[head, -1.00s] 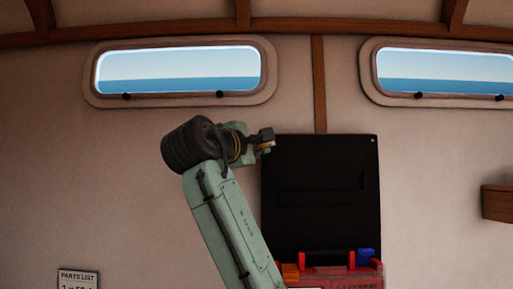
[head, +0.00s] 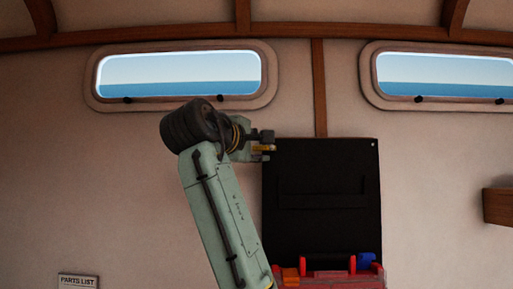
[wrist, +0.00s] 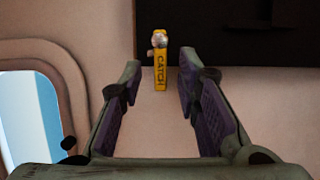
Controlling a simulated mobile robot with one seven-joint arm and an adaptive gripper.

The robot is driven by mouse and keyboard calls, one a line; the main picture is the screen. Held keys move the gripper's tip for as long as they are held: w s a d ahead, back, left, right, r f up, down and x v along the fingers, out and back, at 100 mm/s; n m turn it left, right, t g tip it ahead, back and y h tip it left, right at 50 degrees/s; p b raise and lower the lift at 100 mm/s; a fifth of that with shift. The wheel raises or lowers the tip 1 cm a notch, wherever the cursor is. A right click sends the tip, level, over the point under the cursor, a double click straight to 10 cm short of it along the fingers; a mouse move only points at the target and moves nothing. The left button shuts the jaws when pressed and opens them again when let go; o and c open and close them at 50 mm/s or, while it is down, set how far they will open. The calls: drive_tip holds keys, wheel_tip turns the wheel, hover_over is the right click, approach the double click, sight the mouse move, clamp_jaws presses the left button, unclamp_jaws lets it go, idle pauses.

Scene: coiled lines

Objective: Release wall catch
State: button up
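The yellow catch (wrist: 161,75), lettered CATCH, stands upright on the wall at the left edge of a black panel (head: 322,172), with a pale rounded knob at its top. My gripper (wrist: 160,68) is open, its two purple-padded fingers on either side of the catch in the wrist view, with a gap on each side. I cannot tell how far the catch lies beyond the fingertips. In the head view, a small yellow piece of the catch (head: 265,148) shows beside the end of my arm at the panel's upper left; the rest is hidden.
A red case (head: 330,279) with orange and blue pieces on top sits below the panel. Two windows (head: 180,74) and wooden ribs line the wall. A wooden ledge (head: 497,206) juts out at the right. A parts list (head: 78,281) hangs lower left.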

drive_tip(key=v, duration=1.2)
idle(0.4)
